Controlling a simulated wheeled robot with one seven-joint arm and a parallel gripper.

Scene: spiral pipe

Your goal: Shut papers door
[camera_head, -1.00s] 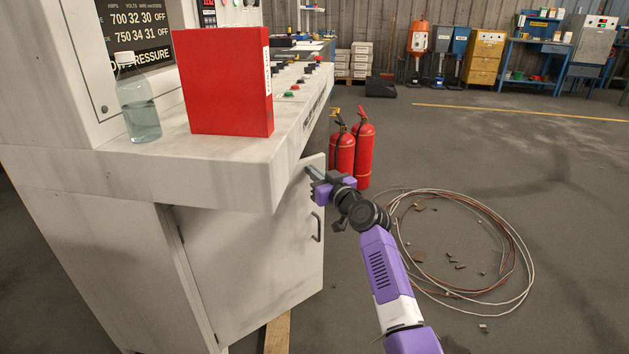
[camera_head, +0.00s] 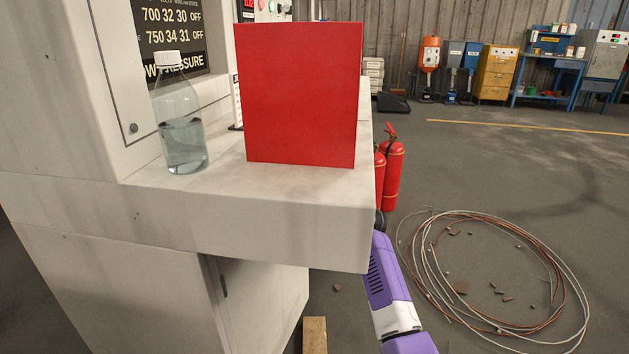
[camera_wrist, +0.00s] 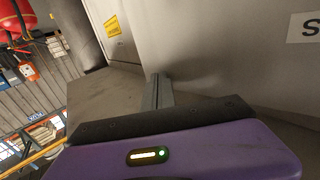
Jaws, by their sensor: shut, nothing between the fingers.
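The papers door (camera_head: 265,300) is a pale grey panel under the counter of the white machine cabinet. It stands at an angle below the overhang, its lower part out of the picture and its upper part hidden by the counter. Its handle does not show now, and I cannot tell how wide the gap is. My gripper (camera_wrist: 155,92) is shut and empty in the wrist view, its fingers close to a pale panel (camera_wrist: 230,45); contact is unclear. In the head view the counter hides my gripper, and only my purple forearm shows.
A red binder (camera_head: 300,95) and a clear bottle (camera_head: 185,145) stand on the counter (camera_head: 220,215). Red fire extinguishers (camera_head: 393,175) stand behind its corner. A cable coil (camera_head: 490,270) lies on the floor at right.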

